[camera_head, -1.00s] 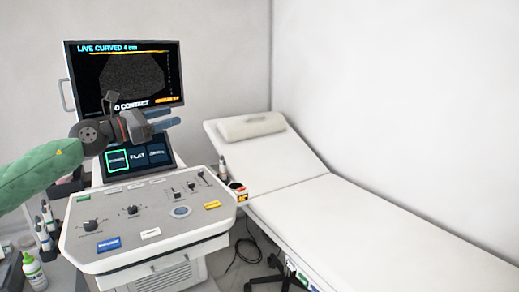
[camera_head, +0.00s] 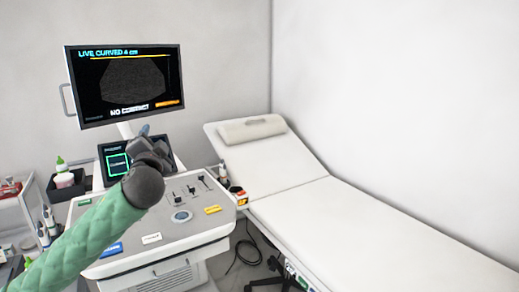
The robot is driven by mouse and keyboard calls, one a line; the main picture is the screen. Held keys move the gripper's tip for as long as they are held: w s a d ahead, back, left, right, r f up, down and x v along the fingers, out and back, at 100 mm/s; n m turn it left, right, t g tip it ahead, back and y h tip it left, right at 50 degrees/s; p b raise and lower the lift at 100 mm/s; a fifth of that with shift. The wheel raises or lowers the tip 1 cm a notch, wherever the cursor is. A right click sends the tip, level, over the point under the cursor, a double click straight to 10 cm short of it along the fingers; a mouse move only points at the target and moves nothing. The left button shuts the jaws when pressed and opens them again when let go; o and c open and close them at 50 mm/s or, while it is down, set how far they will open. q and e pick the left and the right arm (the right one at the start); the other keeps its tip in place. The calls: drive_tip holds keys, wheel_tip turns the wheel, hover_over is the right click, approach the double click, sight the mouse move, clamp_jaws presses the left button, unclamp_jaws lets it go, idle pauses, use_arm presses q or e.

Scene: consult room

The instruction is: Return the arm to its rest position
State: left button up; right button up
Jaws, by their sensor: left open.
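My left arm, in a green quilted sleeve (camera_head: 90,235), comes in from the lower left. Its dark round wrist joint (camera_head: 143,186) is over the console panel. My left gripper (camera_head: 147,135) points away from me, in front of the small touch screen (camera_head: 116,165). It is open, and I see nothing held in it. The wrist hides much of the gripper and part of the panel. My right gripper is out of view.
The ultrasound console (camera_head: 205,228) stands below a monitor (camera_head: 125,84) reading "LIVE CURVED 4 cm". A white couch (camera_head: 350,225) with a pillow (camera_head: 251,130) is to the right. Probes (camera_head: 47,222) hang at the console's left. A dark bin (camera_head: 68,187) with bottles stands behind them.

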use_arm(q)
drive_tip(key=s+d+f+n+g+h+p, duration=0.1)
drive_tip(key=s+d+f+g+h, duration=0.3)
drive_tip(key=f, duration=0.6)
drive_tip(key=s+d+f+n+g+y+p, duration=0.1)
drive_tip(key=s+d+f+n+g, duration=0.15)
drive_tip(key=s+f, duration=0.65)
drive_tip(key=s+d+f+g+h+p, duration=0.1)
drive_tip(key=s+d+f+g+h, duration=0.2)
drive_tip(key=f, duration=0.9)
drive_tip(key=s+d+f+n+g+p, duration=0.1)
drive_tip(key=s+f+g, duration=0.1)
drive_tip(key=s+f, duration=0.5)
drive_tip(key=s+d+f+n+g+p, duration=0.1)
drive_tip(key=s+d+f+g, duration=0.1)
drive_tip(key=s+f, duration=0.5)
drive_tip(key=s+d+f+n+g+p, duration=0.1)
drive_tip(key=s+f+g, duration=0.3)
drive_tip(key=s, duration=1.2)
wheel_tip(320, 180, down, 3)
drive_tip(key=shift+s+d+f+p, duration=0.1)
drive_tip(key=shift+s+d+p, duration=0.25)
drive_tip(key=shift+d+p, duration=0.1)
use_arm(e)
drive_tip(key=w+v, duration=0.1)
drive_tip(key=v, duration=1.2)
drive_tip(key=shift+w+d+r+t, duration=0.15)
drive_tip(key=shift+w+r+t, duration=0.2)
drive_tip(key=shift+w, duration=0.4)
